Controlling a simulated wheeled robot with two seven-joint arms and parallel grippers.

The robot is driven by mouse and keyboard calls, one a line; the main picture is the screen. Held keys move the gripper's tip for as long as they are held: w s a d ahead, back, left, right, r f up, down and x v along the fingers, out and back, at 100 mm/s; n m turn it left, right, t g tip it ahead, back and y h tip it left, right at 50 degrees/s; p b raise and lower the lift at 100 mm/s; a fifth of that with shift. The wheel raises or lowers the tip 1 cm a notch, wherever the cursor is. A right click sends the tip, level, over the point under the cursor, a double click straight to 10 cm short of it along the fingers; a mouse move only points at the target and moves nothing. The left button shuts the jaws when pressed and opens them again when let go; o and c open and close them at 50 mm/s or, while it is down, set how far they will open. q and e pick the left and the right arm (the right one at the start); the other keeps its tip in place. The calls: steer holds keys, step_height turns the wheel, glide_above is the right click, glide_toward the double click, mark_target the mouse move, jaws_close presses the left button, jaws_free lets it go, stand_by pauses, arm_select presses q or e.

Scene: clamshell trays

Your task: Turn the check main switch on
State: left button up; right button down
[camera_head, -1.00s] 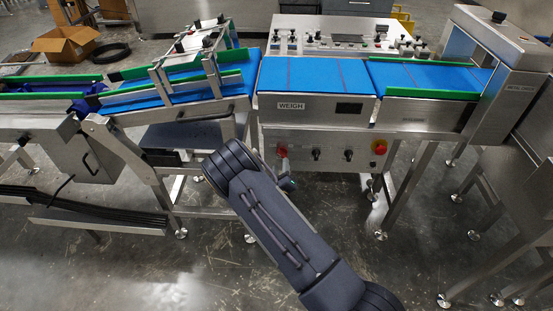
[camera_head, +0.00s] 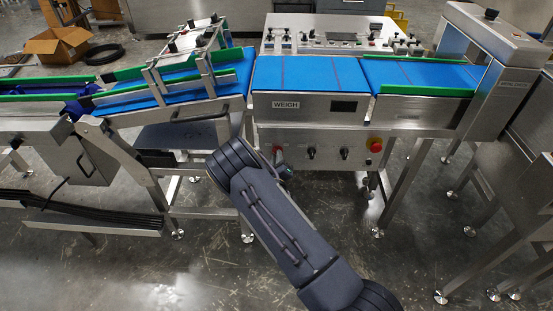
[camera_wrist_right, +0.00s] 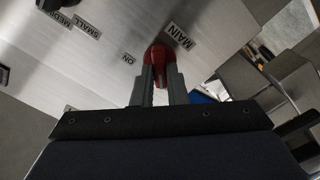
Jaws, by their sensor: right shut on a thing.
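The main switch is a red rotary knob (camera_wrist_right: 158,55) on a metal panel (camera_wrist_right: 110,30). In the wrist view, a "MAIN" label (camera_wrist_right: 179,36) lies beside it and an "ON" label (camera_wrist_right: 128,59) lies off to its left. My right gripper (camera_wrist_right: 157,75) is shut on the red knob, with its two fingers on either side of it. In the head view the red switch (camera_head: 277,150) shows at the left of the panel under the weigh belt, and my right forearm hides most of the gripper there. My left gripper is not in view.
Blue conveyor belts (camera_head: 308,74) run above the panel. A machine leg (camera_head: 403,185) stands to the right. The floor in front is open.

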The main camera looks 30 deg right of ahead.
steer(key=shift+s+d+f+m+b, duration=0.1)
steer(key=shift+m+b, duration=4.4)
steer(key=shift+b, duration=1.05)
steer(key=shift+s+d+f+m+b, duration=0.1)
steer(key=shift+m+b, duration=4.4)
steer(key=shift+b, duration=1)
steer(key=shift+r, duration=0.1)
steer(key=c, duration=1.4)
jaws_free()
steer(key=shift+c, duration=0.2)
